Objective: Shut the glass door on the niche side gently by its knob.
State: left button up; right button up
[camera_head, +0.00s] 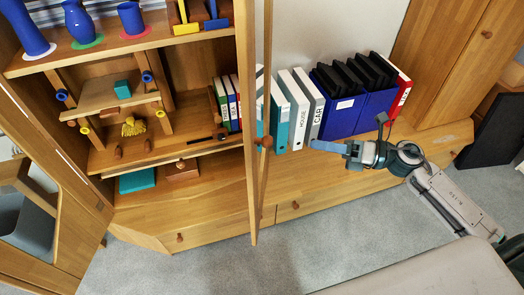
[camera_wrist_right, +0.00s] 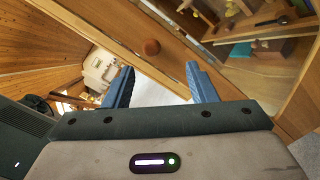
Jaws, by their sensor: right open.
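The glass door on the niche side (camera_head: 251,190) stands open, seen nearly edge-on in the head view, with its wooden frame jutting out from the cabinet. Its round brown knob (camera_head: 265,142) is on the frame facing the niche with the binders. My right gripper (camera_head: 328,148) is to the right of the knob, apart from it, pointing towards it. In the right wrist view the knob (camera_wrist_right: 152,47) is ahead, just beyond the open, empty fingers (camera_wrist_right: 160,76), on the wooden door frame (camera_wrist_right: 120,30). My left gripper is out of view.
Binders (camera_head: 299,108) and blue file boxes (camera_head: 340,112) stand in the niche behind my right gripper. The cabinet shelves (camera_head: 125,95) hold vases and small items. Another glass door (camera_head: 45,185) stands open at the left. Grey carpet (camera_head: 215,265) in front is clear.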

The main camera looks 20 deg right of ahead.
jog(key=w+a+n+p, duration=0.1)
jog(key=w+a+p, duration=0.2)
jog(key=a, duration=0.8)
jog(key=shift+w+r+g+p, duration=0.2)
jog(key=shift+r+g+p, duration=0.1)
grip_shut()
